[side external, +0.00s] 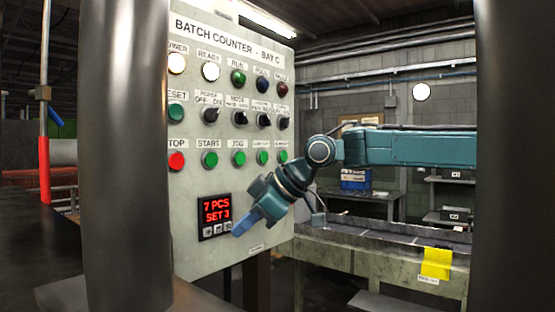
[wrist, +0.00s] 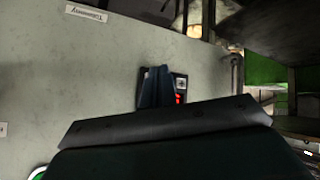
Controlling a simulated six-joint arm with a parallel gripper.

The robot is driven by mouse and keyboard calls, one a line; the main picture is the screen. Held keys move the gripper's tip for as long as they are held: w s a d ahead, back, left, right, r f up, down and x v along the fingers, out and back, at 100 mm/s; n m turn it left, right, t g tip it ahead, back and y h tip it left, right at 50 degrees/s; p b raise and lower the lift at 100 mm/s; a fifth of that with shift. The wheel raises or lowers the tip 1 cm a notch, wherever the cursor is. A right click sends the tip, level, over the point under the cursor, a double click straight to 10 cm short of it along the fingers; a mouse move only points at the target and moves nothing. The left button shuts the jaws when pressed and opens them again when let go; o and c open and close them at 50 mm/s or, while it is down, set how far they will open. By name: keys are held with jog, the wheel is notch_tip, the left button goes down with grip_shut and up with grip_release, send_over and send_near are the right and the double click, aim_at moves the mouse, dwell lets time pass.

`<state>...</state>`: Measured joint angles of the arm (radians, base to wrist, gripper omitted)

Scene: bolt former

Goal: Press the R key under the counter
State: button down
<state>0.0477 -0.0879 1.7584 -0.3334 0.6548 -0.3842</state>
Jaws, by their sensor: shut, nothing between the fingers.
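The batch counter (side external: 215,208) is a small black unit low on the grey panel. Its red display reads "7 PCS" and "SET 3". A row of small keys (side external: 218,229) lies under the display; their letters are too small to read. My gripper (side external: 238,229) is shut and empty, its blue fingertips at the right end of the key row. I cannot tell whether they touch a key. In the wrist view the shut fingers (wrist: 156,75) cover much of the counter (wrist: 181,77); one pale key and some red digits show beside them.
Above the counter are a red STOP button (side external: 177,161), a green START button (side external: 210,159), other green buttons, several switches and lamps. A conveyor bench (side external: 385,255) with a yellow tag (side external: 436,263) stands to the right. A large dark post (side external: 125,150) blocks part of the left.

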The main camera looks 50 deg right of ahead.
jog(key=shift+w, duration=0.6)
dwell(0.9)
jog(key=shift+s, duration=0.6)
jog(key=shift+s, duration=0.1)
jog(key=s, duration=0.5)
jog(key=shift+s, duration=0.4)
dwell(0.5)
dwell(0.5)
jog(key=s+d+f+m+g+h, duration=0.1)
jog(key=s+d+f+m, duration=0.1)
jog(key=s+f, duration=0.5)
jog(key=s+d+f+m+g+h, duration=0.2)
jog(key=s+f+m, duration=0.3)
jog(key=s, duration=0.9)
notch_tip(320, 180, down, 3)
jog(key=shift+d+r+m, duration=0.2)
jog(key=shift+d+m, duration=0.1)
jog(key=shift+d, duration=0.25)
